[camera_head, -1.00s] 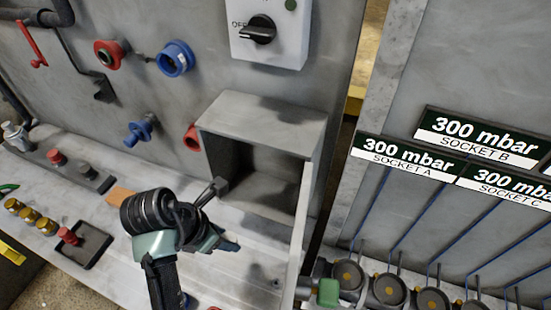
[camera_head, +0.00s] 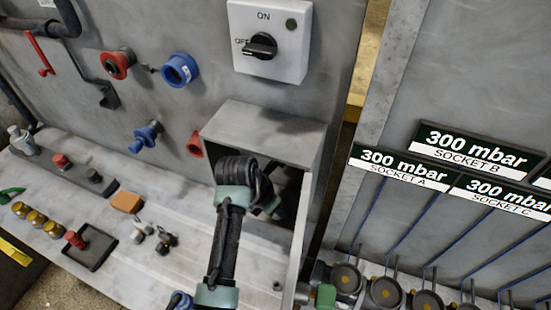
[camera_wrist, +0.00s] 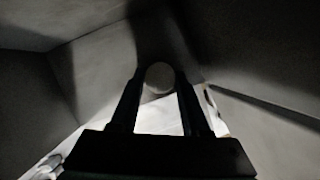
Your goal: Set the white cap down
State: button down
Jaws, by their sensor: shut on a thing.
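My gripper (camera_wrist: 159,80) is shut on a round pale cap (camera_wrist: 159,73), which sits between the two fingertips in the wrist view. Its colour is dim in the shadow; I take it for the white cap. In the head view my gripper (camera_head: 272,206) reaches into the open front of the grey metal box (camera_head: 262,128), and the cap is hidden there. In the wrist view grey box walls surround the fingers. I cannot tell whether the cap touches the box floor.
The box's right side wall (camera_head: 303,215) stands close to my gripper. Small fittings (camera_head: 143,230) and an orange block (camera_head: 127,201) lie on the bench to the left. A switch box (camera_head: 268,42) is above. Socket pipes (camera_head: 385,290) run at the lower right.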

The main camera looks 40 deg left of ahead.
jog(key=shift+c, duration=1.9)
grip_release()
jog(key=shift+f, duration=0.15)
jog(key=shift+s+r, duration=0.2)
jog(key=shift+r, duration=0.4)
jog(key=shift+s+a+r+b, duration=0.15)
jog(key=shift+s+r+b, duration=0.15)
jog(key=shift+s+r, duration=0.55)
jog(key=s+a+b, duration=0.2)
jog(key=s, duration=0.9)
jog(key=shift+r, duration=0.1)
